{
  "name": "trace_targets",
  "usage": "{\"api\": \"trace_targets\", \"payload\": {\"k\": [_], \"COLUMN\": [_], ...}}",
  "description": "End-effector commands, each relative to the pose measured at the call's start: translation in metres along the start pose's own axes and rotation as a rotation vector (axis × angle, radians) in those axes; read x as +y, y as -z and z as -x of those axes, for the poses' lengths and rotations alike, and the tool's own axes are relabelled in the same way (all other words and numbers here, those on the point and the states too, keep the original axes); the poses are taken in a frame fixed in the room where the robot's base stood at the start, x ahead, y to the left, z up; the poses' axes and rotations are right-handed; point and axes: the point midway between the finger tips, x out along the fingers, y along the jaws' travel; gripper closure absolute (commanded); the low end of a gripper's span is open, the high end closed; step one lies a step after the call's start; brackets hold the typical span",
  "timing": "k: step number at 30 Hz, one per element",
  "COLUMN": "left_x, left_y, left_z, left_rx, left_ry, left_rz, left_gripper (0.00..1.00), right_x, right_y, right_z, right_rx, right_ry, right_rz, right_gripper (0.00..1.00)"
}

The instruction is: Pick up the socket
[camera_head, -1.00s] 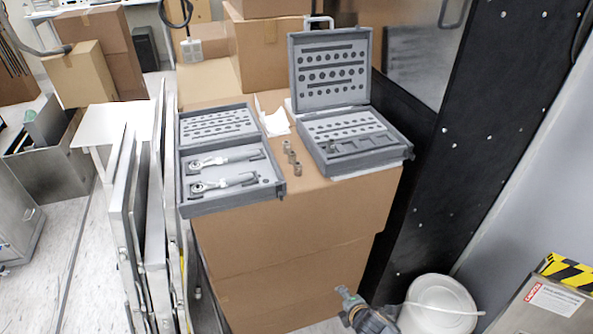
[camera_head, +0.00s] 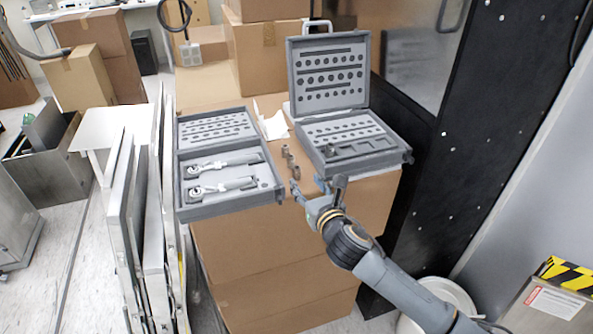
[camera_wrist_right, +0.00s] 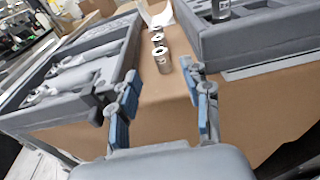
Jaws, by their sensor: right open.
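Several small metal sockets stand in a row on the cardboard box between two tool cases; the nearest socket (camera_head: 296,173) is at the front of the row. In the right wrist view the nearest socket (camera_wrist_right: 162,62) stands upright ahead of the fingers, with others behind it. Another socket (camera_wrist_right: 221,10) sits on the right case. My right gripper (camera_head: 309,190) is at the front edge of the box, close to the near socket. In the wrist view the right gripper (camera_wrist_right: 163,105) is open and empty, its fingers on either side below the socket. My left gripper is not in view.
The left case (camera_head: 232,206) is open and holds two ratchets. The right case (camera_head: 347,172) stands open with its lid up. The gap between the cases is narrow. Metal panels (camera_head: 120,205) lean left of the box (camera_head: 270,240).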

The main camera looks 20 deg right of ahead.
Motion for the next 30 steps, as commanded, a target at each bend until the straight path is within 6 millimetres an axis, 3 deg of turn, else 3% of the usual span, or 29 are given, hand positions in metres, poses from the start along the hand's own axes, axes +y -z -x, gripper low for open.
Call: {"api": "trace_targets", "payload": {"k": [8,16,26,30], "left_x": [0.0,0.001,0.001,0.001], "left_y": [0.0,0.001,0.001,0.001], "left_z": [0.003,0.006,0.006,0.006], "left_rx": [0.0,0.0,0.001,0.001], "left_ry": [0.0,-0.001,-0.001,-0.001], "left_rz": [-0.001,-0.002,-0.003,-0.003], "left_gripper": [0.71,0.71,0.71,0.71], "right_x": [0.0,0.0,0.0,0.0], "right_y": [-0.001,0.0,0.001,0.001], "right_z": [-0.024,-0.062,-0.069,-0.069], "right_rx": [0.0,0.001,0.0,0.001], "right_ry": [0.001,0.0,-0.002,-0.001], "right_rz": [-0.003,-0.003,-0.002,-0.002], "right_gripper": [0.52,0.52,0.52,0.8]}}
